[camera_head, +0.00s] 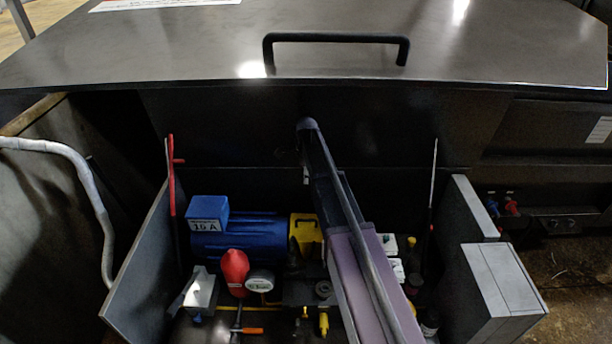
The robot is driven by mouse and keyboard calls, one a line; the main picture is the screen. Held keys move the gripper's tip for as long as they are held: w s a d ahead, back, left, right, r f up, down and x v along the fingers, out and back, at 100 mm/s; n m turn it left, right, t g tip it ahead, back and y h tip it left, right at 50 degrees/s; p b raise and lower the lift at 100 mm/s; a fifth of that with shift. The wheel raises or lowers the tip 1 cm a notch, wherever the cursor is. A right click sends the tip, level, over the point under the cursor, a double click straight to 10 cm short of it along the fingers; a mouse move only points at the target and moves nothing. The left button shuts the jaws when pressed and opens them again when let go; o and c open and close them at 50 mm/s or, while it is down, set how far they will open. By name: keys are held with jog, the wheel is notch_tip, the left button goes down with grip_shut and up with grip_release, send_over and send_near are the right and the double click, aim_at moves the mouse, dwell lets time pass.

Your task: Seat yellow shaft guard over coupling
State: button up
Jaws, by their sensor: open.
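The yellow shaft guard (307,232) is at the right end of the blue motor (245,241), inside the open bay. It has a dark slot, like a handle opening, in its upper face. Dark parts stand in front of its lower left, and my arm crosses close to its right side. The coupling is not visible, and I cannot tell whether the guard is seated over it. My arm reaches up and away across the bay. I cannot make out my gripper; it seems hidden behind the arm or among the dark parts.
A large dark lid with a black handle (336,38) overhangs the bay. Grey side panels (146,262) bound it. A red bulb-shaped part (235,268), a round gauge (260,281) and an orange-handled valve (247,330) crowd the front. Thin red-based rods stand at both sides.

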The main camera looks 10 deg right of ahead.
notch_tip(320, 180, up, 7)
jog(key=p, duration=0.6)
dwell(0.7)
jog(key=s+n, duration=2)
jog(key=s, duration=0.8)
jog(key=shift+s+a, duration=0.15)
jog(key=shift+a, duration=0.05)
dwell(0.6)
